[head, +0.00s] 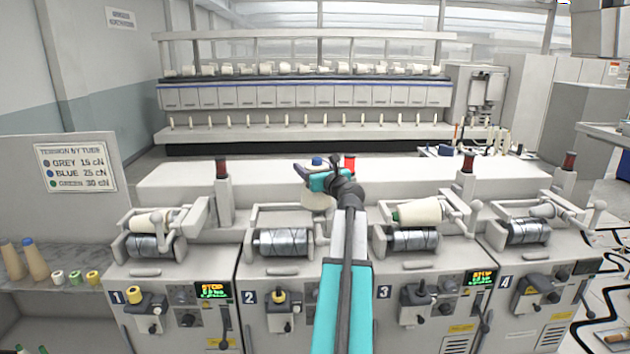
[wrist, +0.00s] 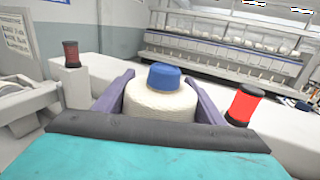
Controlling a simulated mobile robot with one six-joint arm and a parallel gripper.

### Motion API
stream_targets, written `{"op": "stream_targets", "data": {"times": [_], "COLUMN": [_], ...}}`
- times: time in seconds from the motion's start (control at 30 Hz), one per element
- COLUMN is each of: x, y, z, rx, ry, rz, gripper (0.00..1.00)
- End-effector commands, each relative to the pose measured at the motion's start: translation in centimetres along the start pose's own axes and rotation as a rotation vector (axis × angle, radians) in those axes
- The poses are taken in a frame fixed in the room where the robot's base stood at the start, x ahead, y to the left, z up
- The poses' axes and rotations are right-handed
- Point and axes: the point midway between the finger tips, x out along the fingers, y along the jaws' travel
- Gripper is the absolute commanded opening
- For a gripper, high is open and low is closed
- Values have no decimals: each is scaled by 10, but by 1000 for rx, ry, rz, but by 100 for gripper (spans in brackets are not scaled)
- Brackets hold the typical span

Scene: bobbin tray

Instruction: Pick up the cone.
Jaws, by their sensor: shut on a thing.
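A cream yarn cone (wrist: 160,102) with a blue tip sits upright between the two purple fingers of my gripper (wrist: 160,98) in the wrist view. The fingers are shut on its sides. In the head view my gripper (head: 318,172) is in front of the white machine top, above the gap between stations 2 and 3. The cone (head: 317,199) shows partly there, with its blue tip above my gripper and its cream body below. My arm hides part of it, and whether its base touches anything cannot be told.
Winding stations with grey drums (head: 283,242) stand in a row below. A red lamp (wrist: 245,104) is close to the right finger, and a dark red one (wrist: 71,54) stands at left. A cream cone (head: 419,213) lies at station 3. Brown tubes (head: 35,262) stand on the left shelf.

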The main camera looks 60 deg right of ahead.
Motion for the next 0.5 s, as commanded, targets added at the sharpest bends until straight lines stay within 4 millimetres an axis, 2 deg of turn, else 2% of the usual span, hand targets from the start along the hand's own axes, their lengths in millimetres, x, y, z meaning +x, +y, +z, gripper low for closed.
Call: {"op": "stream_targets", "data": {"times": [0.27,0.5], "x": [0,1], "y": [0,-1], "z": [9,33], "rx": [-1,-1], "ry": [-2,-3], "rz": [0,0], "gripper": [14,14]}}
